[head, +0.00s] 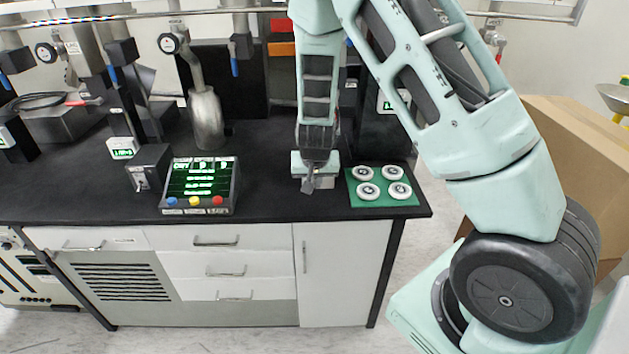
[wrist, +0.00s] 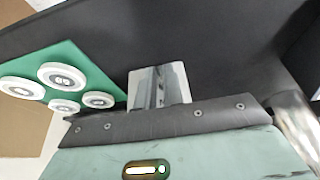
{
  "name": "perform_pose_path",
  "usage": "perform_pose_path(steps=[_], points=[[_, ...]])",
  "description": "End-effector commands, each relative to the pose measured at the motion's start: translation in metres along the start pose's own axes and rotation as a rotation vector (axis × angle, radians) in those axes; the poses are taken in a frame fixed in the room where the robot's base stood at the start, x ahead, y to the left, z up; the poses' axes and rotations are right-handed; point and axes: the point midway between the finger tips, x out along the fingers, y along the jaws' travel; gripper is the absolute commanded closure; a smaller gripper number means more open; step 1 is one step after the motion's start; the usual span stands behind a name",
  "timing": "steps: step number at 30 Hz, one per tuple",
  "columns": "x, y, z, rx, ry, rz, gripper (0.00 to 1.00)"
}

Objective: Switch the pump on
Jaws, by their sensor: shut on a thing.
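My gripper (head: 310,183) is above the black bench top, left of the green mat. It is shut on a small pale grey piece (head: 326,183), largely hidden by the gripper. In the wrist view the gripper (wrist: 159,88) shows end-on, with the pale piece (wrist: 181,82) around the fingers. A dark box with a pale switch-like front (head: 141,178) stands on the bench to the left, apart from my gripper. Beside it is a control panel (head: 200,184) with a lit green display and blue, yellow and red buttons. Which control belongs to the pump cannot be read.
The green mat (head: 382,203) holds several white round discs (head: 398,190). A metal flask-like vessel (head: 207,119) stands behind the panel. Pipes and gauges (head: 169,43) line the back. A cardboard box (head: 567,150) is at the right. Bare bench lies between panel and gripper.

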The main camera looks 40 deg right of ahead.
Motion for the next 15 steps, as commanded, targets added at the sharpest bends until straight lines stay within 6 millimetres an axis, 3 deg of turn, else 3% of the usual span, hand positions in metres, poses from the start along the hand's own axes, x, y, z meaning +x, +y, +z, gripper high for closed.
perform_pose_path(steps=[15], points=[[-0.011,0.001,-0.011,0.000,-0.244,0.002,1.00]])
